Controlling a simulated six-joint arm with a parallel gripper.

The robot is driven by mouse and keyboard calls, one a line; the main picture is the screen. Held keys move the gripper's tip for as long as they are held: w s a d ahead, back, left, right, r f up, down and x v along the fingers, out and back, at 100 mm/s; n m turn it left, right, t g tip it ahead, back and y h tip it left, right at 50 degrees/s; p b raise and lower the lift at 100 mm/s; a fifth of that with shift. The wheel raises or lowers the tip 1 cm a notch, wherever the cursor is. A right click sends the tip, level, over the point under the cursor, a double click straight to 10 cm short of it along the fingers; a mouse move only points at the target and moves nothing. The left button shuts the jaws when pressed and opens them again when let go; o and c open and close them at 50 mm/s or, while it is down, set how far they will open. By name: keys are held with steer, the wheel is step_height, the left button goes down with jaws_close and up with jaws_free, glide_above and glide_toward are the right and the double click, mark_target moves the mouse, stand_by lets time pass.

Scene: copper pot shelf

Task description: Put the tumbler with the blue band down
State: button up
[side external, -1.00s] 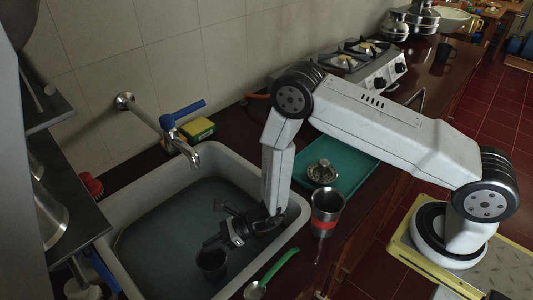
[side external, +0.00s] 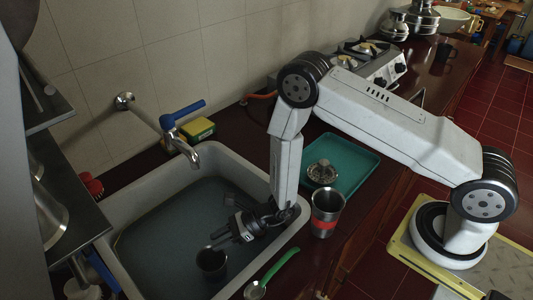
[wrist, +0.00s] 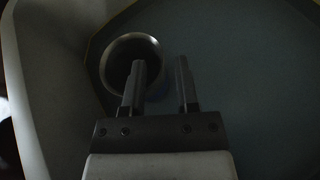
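A dark metal tumbler (side external: 211,264) stands upright in the sink near its front left side. Its band is hard to make out in the side view. In the wrist view its round mouth (wrist: 118,50) faces me, with a faint bluish patch low on its right side. My gripper (side external: 222,237) is inside the sink, just above and to the right of this tumbler. In the wrist view my gripper (wrist: 160,64) has its fingers apart; the left finger overlaps the tumbler's mouth, the right one is outside it.
The sink's rim (side external: 118,222) surrounds the work. A tumbler with a red band (side external: 326,212) stands on the counter right of the sink, near a green-handled utensil (side external: 272,270). A teal tray (side external: 350,160) lies behind. The faucet (side external: 183,140) overhangs the sink's back edge.

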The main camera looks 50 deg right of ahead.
step_height(320, 180, up, 8)
steer(key=s+d, duration=0.1)
steer(key=d, duration=0.1)
stand_by(0.4)
stand_by(0.4)
steer(key=shift+a, duration=0.1)
